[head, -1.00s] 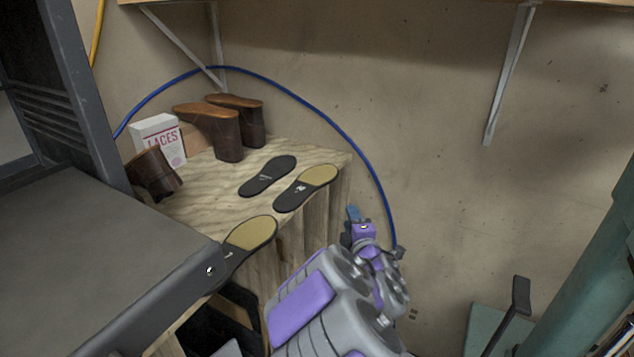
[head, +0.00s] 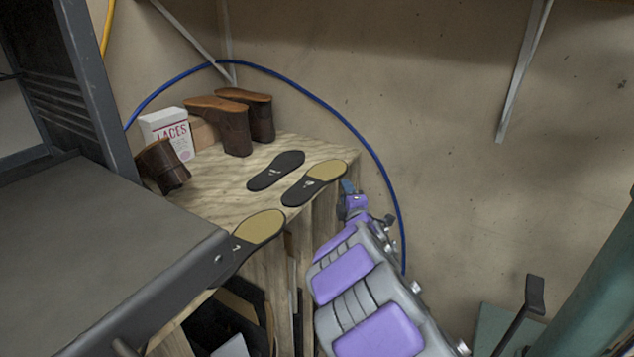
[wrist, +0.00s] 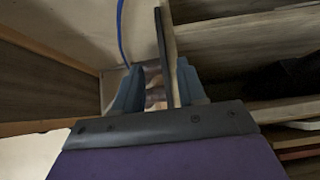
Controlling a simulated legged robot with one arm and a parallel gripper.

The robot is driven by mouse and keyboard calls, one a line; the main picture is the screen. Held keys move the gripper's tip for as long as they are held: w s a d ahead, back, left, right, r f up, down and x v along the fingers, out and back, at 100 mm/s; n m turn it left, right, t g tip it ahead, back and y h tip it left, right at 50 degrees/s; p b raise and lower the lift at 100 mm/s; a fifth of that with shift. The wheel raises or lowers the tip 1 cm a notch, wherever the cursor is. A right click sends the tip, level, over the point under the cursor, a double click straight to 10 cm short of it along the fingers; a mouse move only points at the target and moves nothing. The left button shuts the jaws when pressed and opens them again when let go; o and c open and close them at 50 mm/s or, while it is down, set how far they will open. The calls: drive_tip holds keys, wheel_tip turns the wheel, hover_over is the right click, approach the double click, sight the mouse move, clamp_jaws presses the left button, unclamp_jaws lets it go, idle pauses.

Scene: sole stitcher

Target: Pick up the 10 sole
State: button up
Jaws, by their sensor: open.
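Three soles show in the head view. One is all dark (head: 275,170), one is dark with a tan end (head: 327,171) near the bench's right edge, and one with a tan end (head: 259,226) lies at the front edge. Their markings are too small for me to read as 10 with certainty. My gripper (head: 348,190) is at the bench's right edge, just right of the second sole. In the wrist view my open gripper (wrist: 157,78) has a thin, edge-on piece (wrist: 167,55), apparently a sole, between its fingers, nearer the right finger.
The soles lie on a plywood bench (head: 222,195). Brown boots (head: 234,130) and a white laces box (head: 167,135) stand at its back. A grey table (head: 110,250) is at the left. A blue hose (head: 385,185) curves along the wall behind my gripper.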

sight(316, 180)
drive_tip(key=w+a+b, duration=0.1)
drive_tip(key=w, duration=0.6)
drive_tip(key=shift+w+f+b, duration=0.25)
drive_tip(key=shift+b, duration=0.05)
clamp_jaws()
idle(0.4)
